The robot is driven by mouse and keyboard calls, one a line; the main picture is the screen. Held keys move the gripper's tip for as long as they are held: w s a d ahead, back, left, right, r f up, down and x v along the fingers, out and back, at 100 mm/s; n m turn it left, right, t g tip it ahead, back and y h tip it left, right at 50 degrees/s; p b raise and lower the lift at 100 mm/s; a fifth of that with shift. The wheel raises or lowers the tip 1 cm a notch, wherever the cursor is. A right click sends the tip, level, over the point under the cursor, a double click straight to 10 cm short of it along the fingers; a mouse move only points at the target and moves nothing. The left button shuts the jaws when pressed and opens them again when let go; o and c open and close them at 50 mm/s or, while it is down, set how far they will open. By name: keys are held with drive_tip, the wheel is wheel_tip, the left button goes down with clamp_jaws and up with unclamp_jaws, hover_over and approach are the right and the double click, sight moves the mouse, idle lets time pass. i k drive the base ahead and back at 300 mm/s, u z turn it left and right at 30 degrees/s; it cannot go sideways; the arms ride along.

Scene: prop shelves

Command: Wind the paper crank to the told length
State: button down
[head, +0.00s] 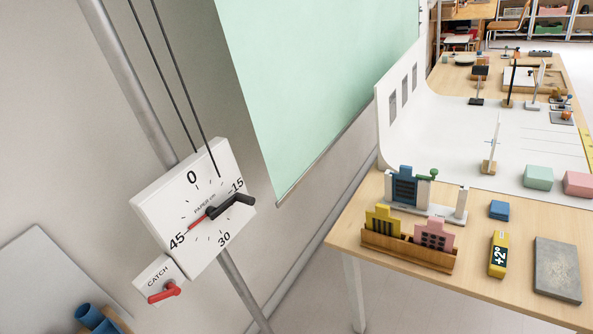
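The paper crank's white square dial plate (165,196) is fixed tilted on a grey pole at the left. It reads PAPER cm, with 0, 15, 30 and 45 around it. A red pointer (196,220) points toward the 45 mark. The black crank handle (240,199) extends from the hub to the right, near the 15. A smaller plate marked CATCH (153,276) sits below left, with a red lever (165,293) lying roughly sideways. The mint-green paper (320,75) hangs behind, its lower edge clear of the floor. My gripper is not in view.
Two dark cords run up from the dial along the pole (128,75). A wooden table (365,215) at the right carries a white curved sweep (430,120), toy buildings (405,188), blocks and a grey slab (556,270). Blue tubes (95,320) stand at bottom left.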

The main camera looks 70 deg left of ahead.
sight(212, 212)
drive_tip(key=i, duration=1.35)
drive_tip(key=u, duration=2.15)
